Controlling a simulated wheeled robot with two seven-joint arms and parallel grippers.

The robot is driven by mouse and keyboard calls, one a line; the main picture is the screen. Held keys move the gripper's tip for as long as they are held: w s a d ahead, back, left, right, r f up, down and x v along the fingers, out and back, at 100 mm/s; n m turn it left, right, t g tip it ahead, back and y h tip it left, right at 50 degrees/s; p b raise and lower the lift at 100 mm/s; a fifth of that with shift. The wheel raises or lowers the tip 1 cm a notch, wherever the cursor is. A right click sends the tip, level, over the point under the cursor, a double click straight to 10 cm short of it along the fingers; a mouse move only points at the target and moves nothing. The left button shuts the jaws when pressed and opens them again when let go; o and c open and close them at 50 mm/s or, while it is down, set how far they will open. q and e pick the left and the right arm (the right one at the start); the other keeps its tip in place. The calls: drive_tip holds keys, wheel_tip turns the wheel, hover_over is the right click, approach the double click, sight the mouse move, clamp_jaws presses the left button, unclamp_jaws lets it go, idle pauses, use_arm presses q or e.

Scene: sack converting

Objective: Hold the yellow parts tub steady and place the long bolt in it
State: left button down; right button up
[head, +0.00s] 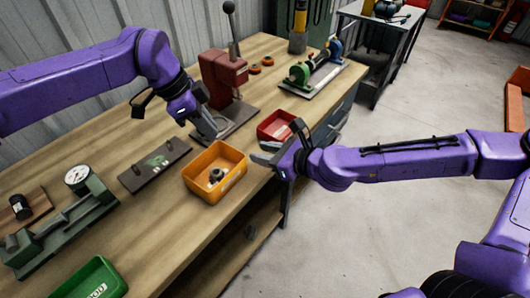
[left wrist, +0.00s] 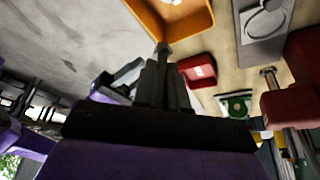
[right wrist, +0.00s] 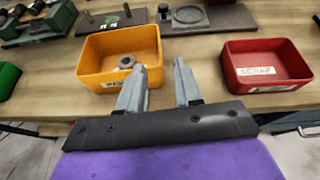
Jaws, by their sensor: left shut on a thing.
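The yellow parts tub (head: 232,182) stands near the bench's front edge with a few small metal parts (head: 216,175) inside. It also shows in the left wrist view (left wrist: 205,20) and right wrist view (right wrist: 90,68). My left gripper (head: 207,133) is behind the tub, above the bench. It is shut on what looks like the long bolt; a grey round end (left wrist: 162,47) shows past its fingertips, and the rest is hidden. My right gripper (right wrist: 158,72) is open and empty at the tub's right side, its fingers either side of the right wall's line; I cannot tell whether they touch it.
A red scrap bin (right wrist: 265,68) stands right of the tub. A red press (head: 222,80) is behind my left gripper. A dark plate (head: 153,165) and a green gauge fixture (head: 70,225) lie to the left, with a green bin (head: 92,280) in front.

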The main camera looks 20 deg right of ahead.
sight(233, 148)
drive_tip(key=shift+m, duration=0.3)
drive_tip(key=x, duration=1.2)
drive_tip(key=shift+s+a+f, duration=0.1)
drive_tip(key=shift+f, duration=0.1)
clamp_jaws()
